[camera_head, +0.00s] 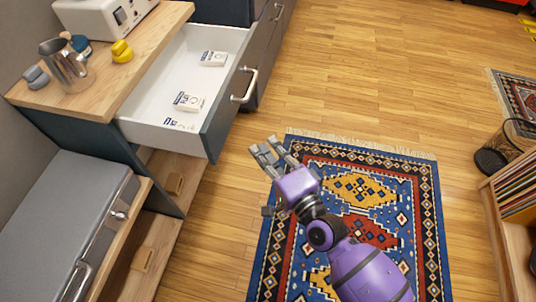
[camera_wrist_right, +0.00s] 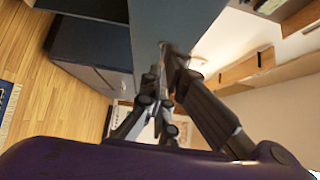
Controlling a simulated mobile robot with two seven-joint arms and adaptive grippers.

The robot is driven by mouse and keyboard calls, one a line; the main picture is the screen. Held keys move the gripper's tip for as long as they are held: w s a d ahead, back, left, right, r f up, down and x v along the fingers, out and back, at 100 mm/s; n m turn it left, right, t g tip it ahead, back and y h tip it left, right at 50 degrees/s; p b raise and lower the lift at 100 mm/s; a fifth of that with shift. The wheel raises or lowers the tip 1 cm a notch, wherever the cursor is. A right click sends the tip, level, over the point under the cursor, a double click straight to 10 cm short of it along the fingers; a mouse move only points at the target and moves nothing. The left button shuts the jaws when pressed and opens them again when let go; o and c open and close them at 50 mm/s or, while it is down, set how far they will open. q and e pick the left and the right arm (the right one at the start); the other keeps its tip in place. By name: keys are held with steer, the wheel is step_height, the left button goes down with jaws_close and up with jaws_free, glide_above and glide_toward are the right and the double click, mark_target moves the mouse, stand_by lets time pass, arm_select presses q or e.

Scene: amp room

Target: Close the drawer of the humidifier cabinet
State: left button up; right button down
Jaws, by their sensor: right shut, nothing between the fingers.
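The cabinet (camera_head: 105,98) with a wooden top stands at the left in the head view, and its drawer (camera_head: 160,110) is pulled out. The drawer has a white inside, a dark blue-grey front (camera_head: 217,132) and a metal handle (camera_head: 245,86). Several small white boxes lie in it, one near the middle (camera_head: 188,102). My right gripper (camera_head: 268,153) is shut and empty, to the right of the drawer front's near end and apart from it. In the right wrist view its fingers (camera_wrist_right: 168,62) point toward a blue-grey panel (camera_wrist_right: 165,22). My left gripper is not in view.
A white appliance (camera_head: 98,14), a metal jug (camera_head: 66,68) and a yellow item (camera_head: 122,51) stand on the cabinet top. A grey case (camera_head: 60,215) is at the lower left. A patterned rug (camera_head: 400,190) lies under my arm. Wooden floor (camera_head: 360,70) is clear beyond.

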steer(key=w+a, duration=0.6)
steer(key=shift+w+a, duration=0.25)
